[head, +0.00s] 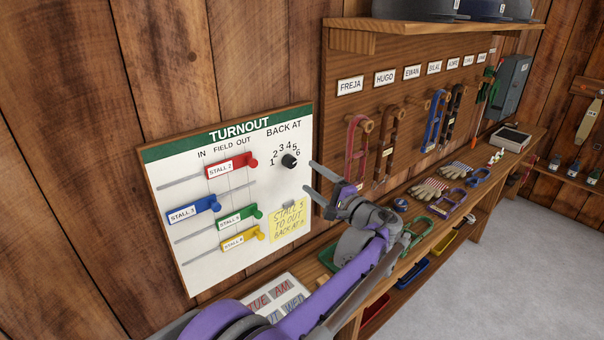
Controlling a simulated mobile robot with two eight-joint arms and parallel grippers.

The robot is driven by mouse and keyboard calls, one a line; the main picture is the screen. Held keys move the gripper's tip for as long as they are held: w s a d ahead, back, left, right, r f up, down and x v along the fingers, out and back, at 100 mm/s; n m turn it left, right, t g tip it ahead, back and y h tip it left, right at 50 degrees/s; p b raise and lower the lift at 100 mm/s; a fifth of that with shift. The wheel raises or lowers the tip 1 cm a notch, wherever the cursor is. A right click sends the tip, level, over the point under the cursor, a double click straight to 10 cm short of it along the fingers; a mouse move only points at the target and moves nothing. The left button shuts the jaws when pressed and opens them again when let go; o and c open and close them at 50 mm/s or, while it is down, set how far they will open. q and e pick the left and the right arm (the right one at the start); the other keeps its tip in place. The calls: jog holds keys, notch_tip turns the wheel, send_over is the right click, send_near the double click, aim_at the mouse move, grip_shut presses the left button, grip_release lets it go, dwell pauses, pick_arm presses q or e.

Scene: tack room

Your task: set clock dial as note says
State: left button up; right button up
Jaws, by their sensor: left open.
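The black clock dial (289,160) sits under "BACK AT" on the white turnout board (185,258), with numbers 1 to 6 arced around its upper side. Its pointer is too small to read surely. The yellow note (288,221) is on the board's lower right; it reads "STALL 3 TO OUT BACK AT" and a last figure that I cannot make out. My left gripper (313,177) is open and empty, its fingertips just right of the dial, apart from it. The blue stall 3 slider (192,209) is at the left, under "IN". My right gripper is not in view.
Red (230,167), green (238,217) and yellow (241,239) sliders sit further right than the blue one. A bench (480,190) with gloves and brushes runs along the wall at right, below hanging halters (433,122). A day card (278,298) lies below the board.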

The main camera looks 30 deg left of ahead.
pick_arm(q)
jog(key=v, duration=0.2)
jog(key=shift+s+d, duration=0.1)
jog(key=shift+d, duration=0.2)
